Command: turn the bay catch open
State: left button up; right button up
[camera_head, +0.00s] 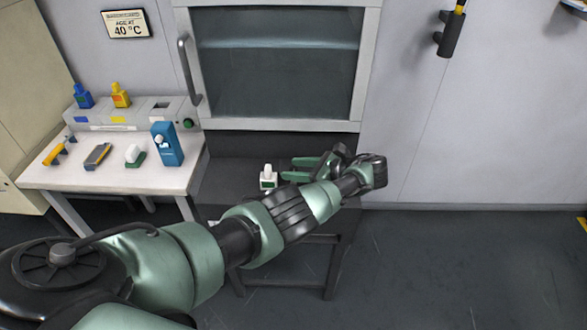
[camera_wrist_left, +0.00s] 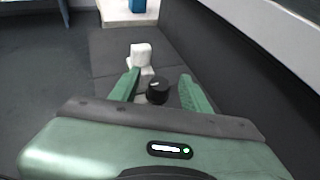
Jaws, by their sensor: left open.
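A black round knob with a pale mark on top (camera_wrist_left: 158,91), which looks like the bay catch, shows in the left wrist view. It appears between the two green fingers of my left gripper (camera_wrist_left: 160,76), with gaps on both sides. I cannot tell how deep the fingers reach around it. In the head view my left gripper (camera_head: 289,168) is open over the dark bench below the cabinet, and the knob is hidden there. A white block on a base (camera_head: 268,176) stands just beyond the fingertips; it also shows in the left wrist view (camera_wrist_left: 141,54). My right gripper is not in view.
A glass-fronted cabinet (camera_head: 355,110) with a side handle (camera_head: 185,70) rises behind the bench (camera_head: 225,182). To the left, a white table (camera_head: 70,177) carries a blue holder (camera_head: 166,148), bottles and small tools. Floor to the right is clear.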

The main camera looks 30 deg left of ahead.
pick_arm(q)
jog(key=b+v, duration=0.1)
jog(key=v, duration=0.6)
dwell(0.4)
